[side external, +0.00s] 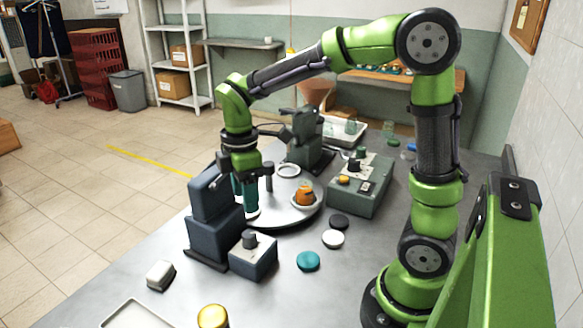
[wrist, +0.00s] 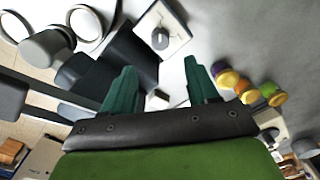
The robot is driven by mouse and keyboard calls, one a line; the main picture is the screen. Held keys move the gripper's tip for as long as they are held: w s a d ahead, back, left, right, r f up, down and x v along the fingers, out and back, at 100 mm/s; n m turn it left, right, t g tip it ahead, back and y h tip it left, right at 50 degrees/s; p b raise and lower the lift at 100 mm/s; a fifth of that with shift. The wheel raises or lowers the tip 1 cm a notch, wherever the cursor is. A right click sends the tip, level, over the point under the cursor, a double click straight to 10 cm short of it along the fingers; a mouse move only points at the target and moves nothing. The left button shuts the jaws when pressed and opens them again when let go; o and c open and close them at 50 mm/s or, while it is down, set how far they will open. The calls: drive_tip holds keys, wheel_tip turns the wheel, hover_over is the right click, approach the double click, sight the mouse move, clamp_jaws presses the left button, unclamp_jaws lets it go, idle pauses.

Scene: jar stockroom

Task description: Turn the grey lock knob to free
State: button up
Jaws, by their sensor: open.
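The grey lock knob (side external: 249,238) sits on the pale top of a dark blue-grey box (side external: 254,264) at the front of the bench. In the wrist view the knob (wrist: 160,39) shows beyond the fingertips, between their lines, on a white plate (wrist: 173,22); a pale pointer mark seems to lie on it. My gripper (side external: 246,192) points down over the left edge of the round plate, behind and above the knob box. In the wrist view its two teal fingers (wrist: 158,76) are apart, with nothing gripped between them. It is clear of the knob.
A tall dark blue-grey machine (side external: 212,215) stands close left of my gripper. The round white turntable (side external: 285,213) carries an orange jar (side external: 304,194). A green control box (side external: 359,190) stands behind.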

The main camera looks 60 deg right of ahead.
sight(249, 234)
wheel_tip(249, 234, down, 11)
drive_tip(key=shift+r, duration=0.1)
idle(0.3)
drive_tip(key=c, duration=1)
drive_tip(key=shift+c, duration=0.2)
